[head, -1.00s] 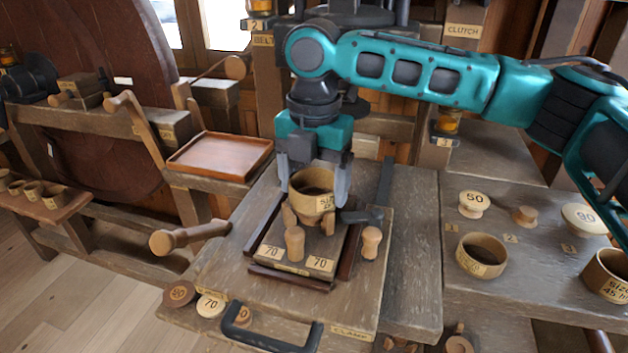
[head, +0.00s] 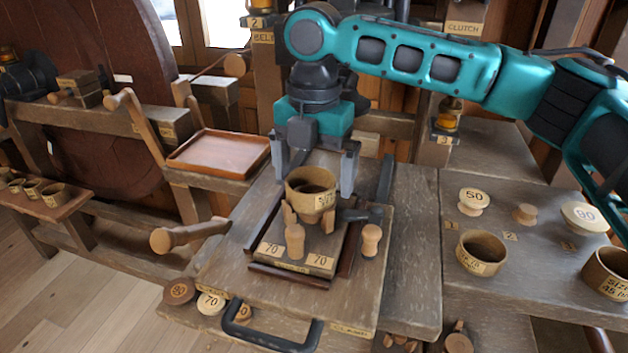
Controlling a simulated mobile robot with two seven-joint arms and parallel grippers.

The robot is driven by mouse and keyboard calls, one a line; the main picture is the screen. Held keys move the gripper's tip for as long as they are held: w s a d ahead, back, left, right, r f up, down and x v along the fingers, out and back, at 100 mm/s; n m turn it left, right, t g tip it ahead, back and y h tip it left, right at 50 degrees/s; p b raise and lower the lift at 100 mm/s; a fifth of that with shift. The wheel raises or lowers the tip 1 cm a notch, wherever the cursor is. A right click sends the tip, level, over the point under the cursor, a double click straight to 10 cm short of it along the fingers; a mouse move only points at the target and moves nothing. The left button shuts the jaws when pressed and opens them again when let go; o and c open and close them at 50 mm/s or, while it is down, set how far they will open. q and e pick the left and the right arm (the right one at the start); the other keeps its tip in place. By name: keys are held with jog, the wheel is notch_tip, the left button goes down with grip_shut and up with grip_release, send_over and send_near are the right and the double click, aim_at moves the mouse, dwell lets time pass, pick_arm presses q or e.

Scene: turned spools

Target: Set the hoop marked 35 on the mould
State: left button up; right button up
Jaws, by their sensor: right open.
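A tan wooden hoop (head: 311,196) with a "SIZE" label sits upright on the mould (head: 288,217), whose wooden pieces show just below its rim. The number on its label is too small to read surely. My right gripper (head: 315,178) is open and empty, its two fingers apart on either side of the hoop's top and a little above it. Another hoop (head: 481,253) stands on the right bench, its label unclear. A hoop marked "SIZE 45" (head: 609,275) is at the right edge. My left gripper is not in view.
An empty brown tray (head: 219,154) is at left.

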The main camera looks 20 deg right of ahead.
notch_tip(320, 180, up, 11)
jog(key=p, duration=0.1)
jog(key=shift+f, duration=0.2)
dwell(0.7)
